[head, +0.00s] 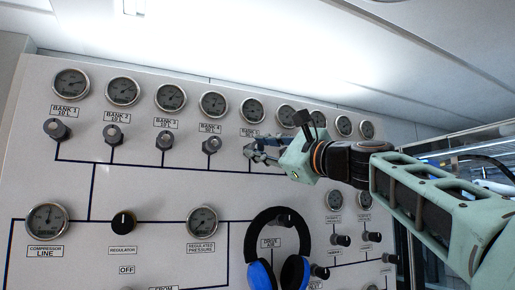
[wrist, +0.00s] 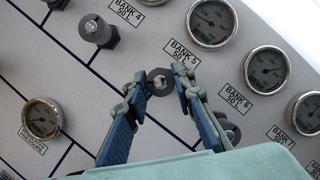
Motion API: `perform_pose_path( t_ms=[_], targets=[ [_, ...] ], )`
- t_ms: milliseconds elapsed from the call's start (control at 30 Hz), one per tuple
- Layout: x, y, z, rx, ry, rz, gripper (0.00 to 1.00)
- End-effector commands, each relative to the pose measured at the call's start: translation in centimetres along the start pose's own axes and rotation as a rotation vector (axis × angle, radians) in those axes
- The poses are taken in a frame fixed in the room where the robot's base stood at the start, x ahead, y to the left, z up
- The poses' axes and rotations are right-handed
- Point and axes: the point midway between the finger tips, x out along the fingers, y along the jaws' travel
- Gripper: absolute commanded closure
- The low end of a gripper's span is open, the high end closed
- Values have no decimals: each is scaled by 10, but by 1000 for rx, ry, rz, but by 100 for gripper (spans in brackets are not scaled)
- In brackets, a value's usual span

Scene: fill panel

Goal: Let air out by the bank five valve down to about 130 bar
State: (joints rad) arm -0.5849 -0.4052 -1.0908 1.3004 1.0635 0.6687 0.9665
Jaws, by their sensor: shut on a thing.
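The bank five valve knob (wrist: 160,80) is a dark round knob with a pale centre, below the BANK 5 50 L label (wrist: 182,53). My gripper (wrist: 161,90) is shut on it, one blue finger on each side. In the head view my gripper (head: 256,152) is at the panel and hides most of this knob. The bank five gauge (wrist: 211,22) is round with a metal rim, above the label, and shows in the head view (head: 253,111) too. Its needle is too small to read surely.
The bank four knob (head: 211,145) is left of my gripper; another knob (wrist: 228,128) is close beside the right finger. More gauges line the panel top. Blue and black ear defenders (head: 262,272) hang below. The regulator knob (head: 123,222) is lower left.

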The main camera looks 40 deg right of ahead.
Motion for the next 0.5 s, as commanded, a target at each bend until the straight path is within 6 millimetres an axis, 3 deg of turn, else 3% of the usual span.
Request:
perform_pose_path(
  t_ms=[33,67,200,500],
  targets=[
    [0,1,-1,-1,2,2,100],
    [0,1,-1,0,2,2,75],
    [0,1,-1,0,1,1,59],
    [-1,0,0,1,1,0,59]
  ],
)
